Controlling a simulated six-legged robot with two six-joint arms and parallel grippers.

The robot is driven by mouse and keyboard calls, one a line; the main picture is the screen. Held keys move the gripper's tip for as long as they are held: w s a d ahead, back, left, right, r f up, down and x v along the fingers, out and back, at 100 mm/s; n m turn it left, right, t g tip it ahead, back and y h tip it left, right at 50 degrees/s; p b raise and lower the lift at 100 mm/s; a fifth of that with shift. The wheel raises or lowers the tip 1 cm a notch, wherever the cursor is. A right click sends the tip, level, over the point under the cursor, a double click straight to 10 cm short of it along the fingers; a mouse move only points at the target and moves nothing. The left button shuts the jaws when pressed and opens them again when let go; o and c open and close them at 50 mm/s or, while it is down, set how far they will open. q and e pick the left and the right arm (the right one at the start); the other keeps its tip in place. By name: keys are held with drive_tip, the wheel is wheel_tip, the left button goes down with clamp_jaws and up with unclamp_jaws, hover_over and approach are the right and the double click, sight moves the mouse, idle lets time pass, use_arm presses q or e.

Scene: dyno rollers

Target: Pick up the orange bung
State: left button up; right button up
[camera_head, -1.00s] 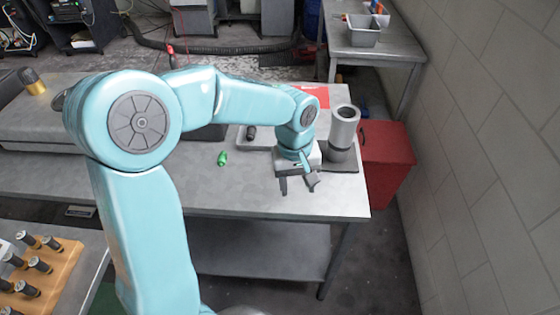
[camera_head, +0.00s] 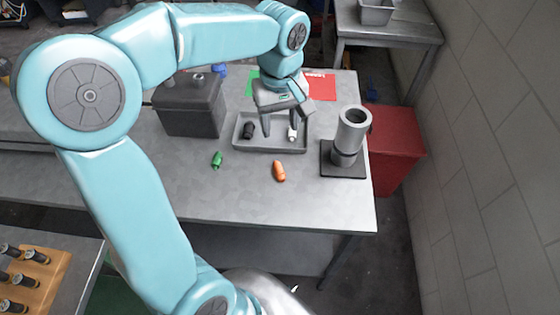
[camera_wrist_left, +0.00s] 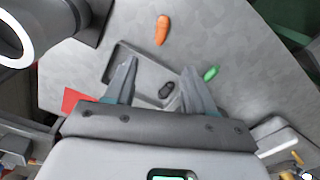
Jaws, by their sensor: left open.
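The orange bung (camera_head: 279,171) lies on its side on the grey table, in front of the grey tray (camera_head: 270,149). It also shows in the left wrist view (camera_wrist_left: 162,30), beyond the fingertips. My left gripper (camera_head: 280,128) is open and empty, over the tray and behind the bung, apart from it. In the left wrist view its fingers (camera_wrist_left: 159,68) are spread with nothing between them. My right gripper is not in view.
A green bung (camera_head: 217,160) lies left of the orange one. The tray holds a black piece (camera_head: 249,131) and a small white one (camera_head: 292,134). A grey cylinder on a dark base (camera_head: 344,172) stands right. A dark box (camera_head: 190,108) stands left. The table front is clear.

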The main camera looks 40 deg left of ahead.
use_arm(q)
hover_over(279, 169)
drive_tip(key=f, duration=0.9)
drive_tip(key=shift+w+a+f, duration=0.1)
drive_tip(key=shift+w+f, duration=0.1)
drive_tip(key=shift+f, duration=0.2)
drive_tip(key=shift+s+d+f, duration=0.2)
drive_tip(key=shift+s+f, duration=0.05)
drive_tip(key=shift+f, duration=0.25)
drive_tip(key=shift+a+f, duration=0.1)
drive_tip(key=shift+f, duration=2.55)
clamp_jaws()
